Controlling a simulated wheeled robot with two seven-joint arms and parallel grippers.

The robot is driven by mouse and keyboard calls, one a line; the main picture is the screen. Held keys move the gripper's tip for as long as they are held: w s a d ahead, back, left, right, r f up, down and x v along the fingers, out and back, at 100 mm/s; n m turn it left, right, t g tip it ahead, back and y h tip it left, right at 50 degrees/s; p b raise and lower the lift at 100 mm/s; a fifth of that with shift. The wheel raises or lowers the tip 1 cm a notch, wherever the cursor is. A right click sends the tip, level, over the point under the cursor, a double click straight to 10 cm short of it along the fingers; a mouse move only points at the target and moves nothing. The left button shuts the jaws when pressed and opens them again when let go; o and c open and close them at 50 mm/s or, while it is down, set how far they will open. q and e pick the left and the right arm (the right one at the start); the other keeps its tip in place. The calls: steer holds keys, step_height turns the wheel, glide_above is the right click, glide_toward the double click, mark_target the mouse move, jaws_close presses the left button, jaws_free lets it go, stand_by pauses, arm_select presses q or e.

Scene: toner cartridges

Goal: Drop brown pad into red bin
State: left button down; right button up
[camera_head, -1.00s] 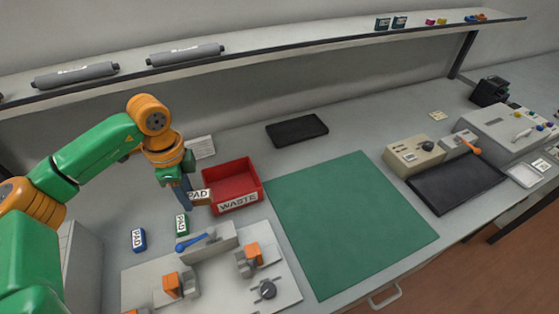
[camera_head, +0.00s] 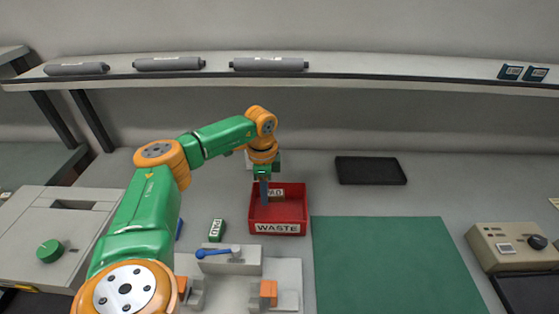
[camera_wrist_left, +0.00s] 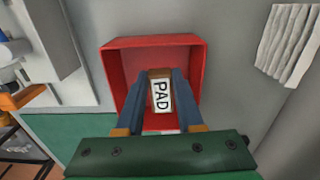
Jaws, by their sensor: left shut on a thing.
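The brown pad (camera_head: 279,198), with a white PAD label, is held by my left gripper (camera_head: 266,198) over the red bin (camera_head: 278,228) marked WASTE. In the left wrist view the brown pad (camera_wrist_left: 160,93) is pinched between the two dark blue fingers of the left gripper (camera_wrist_left: 160,100). The red bin (camera_wrist_left: 118,75) opens behind and around the pad there. The pad lies inside the rim's outline; its height above the bin floor is hard to tell. My right gripper is not in view.
A green PAD block (camera_head: 217,230) lies left of the bin. A fixture with a blue lever (camera_head: 216,252) stands in front. A green mat (camera_head: 395,265) lies right of the bin, and a black tray (camera_head: 370,170) behind it. A shelf with grey rollers (camera_head: 269,64) runs along the back.

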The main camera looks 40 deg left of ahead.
arm_select(q)
steer(key=shift+c, duration=2.3)
jaws_free()
steer(key=shift+s+r, duration=0.15)
steer(key=shift+s, duration=0.05)
steer(key=shift+w, duration=0.1)
step_height(320, 180, up, 7)
steer(key=shift+r+b, duration=0.1)
steer(key=shift+b, duration=0.3)
